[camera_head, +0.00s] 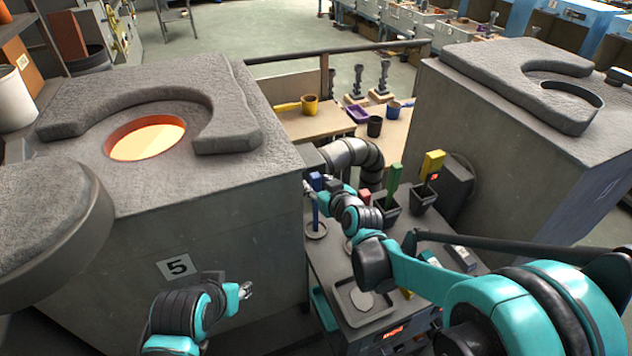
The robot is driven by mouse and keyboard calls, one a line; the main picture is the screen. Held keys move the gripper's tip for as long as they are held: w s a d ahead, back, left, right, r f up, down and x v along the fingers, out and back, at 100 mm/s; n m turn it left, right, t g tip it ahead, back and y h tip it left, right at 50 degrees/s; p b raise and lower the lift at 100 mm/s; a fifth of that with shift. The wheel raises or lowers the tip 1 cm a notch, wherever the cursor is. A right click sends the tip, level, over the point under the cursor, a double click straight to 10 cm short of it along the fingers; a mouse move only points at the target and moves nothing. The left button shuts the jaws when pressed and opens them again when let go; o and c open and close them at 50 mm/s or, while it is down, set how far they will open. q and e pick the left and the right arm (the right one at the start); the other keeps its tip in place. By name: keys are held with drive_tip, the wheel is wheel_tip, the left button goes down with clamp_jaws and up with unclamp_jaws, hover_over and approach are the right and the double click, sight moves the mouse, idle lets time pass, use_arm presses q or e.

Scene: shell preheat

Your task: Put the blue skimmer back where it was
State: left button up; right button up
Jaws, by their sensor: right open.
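The blue skimmer (315,216) stands upright on the cart, its blue handle on top and its foot at a round grey holder (316,231). My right gripper (309,185) is open at the top of the blue handle. I cannot tell whether its fingers touch the handle, since the wrist hides part of it. My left gripper (246,290) hangs empty in front of the furnace marked 5, well away from the skimmer. Its fingers are too small to tell if they are open.
The furnace (240,230) with a glowing opening stands left of the cart (325,275); another furnace (520,150) stands right. Green-handled (394,182) and yellow-handled (432,164) tools stand in dark holders right of my wrist. A grey tray (345,298) lies at the cart's front. A pipe bends behind.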

drive_tip(key=p+v, duration=0.3)
drive_tip(key=v, duration=0.8)
drive_tip(key=s+d+f+m+g+h, duration=0.1)
drive_tip(key=s+d+m+g+h, duration=0.1)
drive_tip(key=s+d, duration=0.5)
drive_tip(key=s+d+f+m+g+h, duration=0.2)
drive_tip(key=s+d, duration=0.4)
drive_tip(key=s, duration=0.7)
drive_tip(key=shift+d+f+g+h, duration=0.3)
drive_tip(key=shift+g+h, duration=0.2)
drive_tip(key=shift+g, duration=0.3)
